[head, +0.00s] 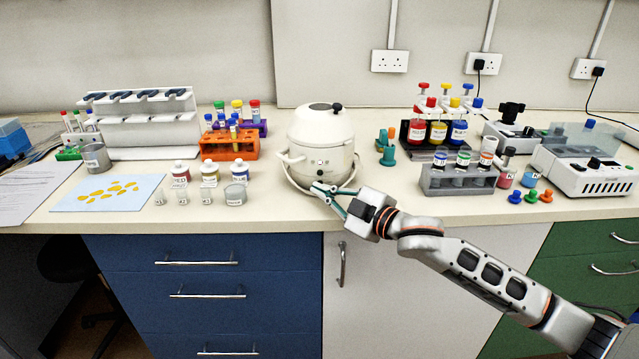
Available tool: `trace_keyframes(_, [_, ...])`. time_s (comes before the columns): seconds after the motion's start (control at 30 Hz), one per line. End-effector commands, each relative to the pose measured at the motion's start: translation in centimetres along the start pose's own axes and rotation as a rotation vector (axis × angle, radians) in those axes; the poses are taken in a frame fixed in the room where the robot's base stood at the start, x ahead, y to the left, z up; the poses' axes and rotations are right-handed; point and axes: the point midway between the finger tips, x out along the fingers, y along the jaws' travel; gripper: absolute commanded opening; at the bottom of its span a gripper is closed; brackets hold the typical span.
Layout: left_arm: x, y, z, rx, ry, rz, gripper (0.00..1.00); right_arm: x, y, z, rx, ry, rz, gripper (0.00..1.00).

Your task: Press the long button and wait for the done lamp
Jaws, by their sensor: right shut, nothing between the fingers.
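A white rounded machine (318,138) with a dark knob on its lid stands near the front edge of the bench, at the middle. Its lid is down. Small dark and reddish marks show on its front panel; I cannot tell which is the long button or the done lamp, or whether a lamp is lit. My right gripper (319,188) is shut and empty, low in front of the machine's front face. Its fingertips are at or very near the machine's lower front; contact cannot be told. My left gripper is not in view.
Bottles (181,173) and small vials stand left of the machine, with an orange tube rack (229,144) behind. A grey rack (458,181) of labelled bottles and a white instrument (583,172) stand to the right.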

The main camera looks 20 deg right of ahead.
Motion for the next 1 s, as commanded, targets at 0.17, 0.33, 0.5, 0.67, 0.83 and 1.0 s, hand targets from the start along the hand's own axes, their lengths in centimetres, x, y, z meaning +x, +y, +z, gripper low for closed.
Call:
trace_keyframes(0.17, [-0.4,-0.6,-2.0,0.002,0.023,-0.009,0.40,-1.2,0.1,-1.3,-0.010,0.003,0.011,0.00])
trace_keyframes(0.33, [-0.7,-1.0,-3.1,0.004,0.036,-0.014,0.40,-2.3,-1.0,-2.1,-0.005,0.003,0.007,0.00])
trace_keyframes(0.5, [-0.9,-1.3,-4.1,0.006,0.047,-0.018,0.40,-3.3,-2.0,-2.8,-0.002,0.003,0.004,0.00])
trace_keyframes(0.67, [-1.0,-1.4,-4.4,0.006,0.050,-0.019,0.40,-3.8,-2.5,-2.9,0.000,0.002,0.002,0.00])
trace_keyframes(0.83, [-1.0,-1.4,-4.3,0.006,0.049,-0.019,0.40,-3.8,-2.6,-2.9,0.000,0.001,0.001,0.00])
trace_keyframes(1.0, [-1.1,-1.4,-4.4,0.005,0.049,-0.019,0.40,-3.8,-2.8,-3.3,0.026,0.012,-0.002,0.00])
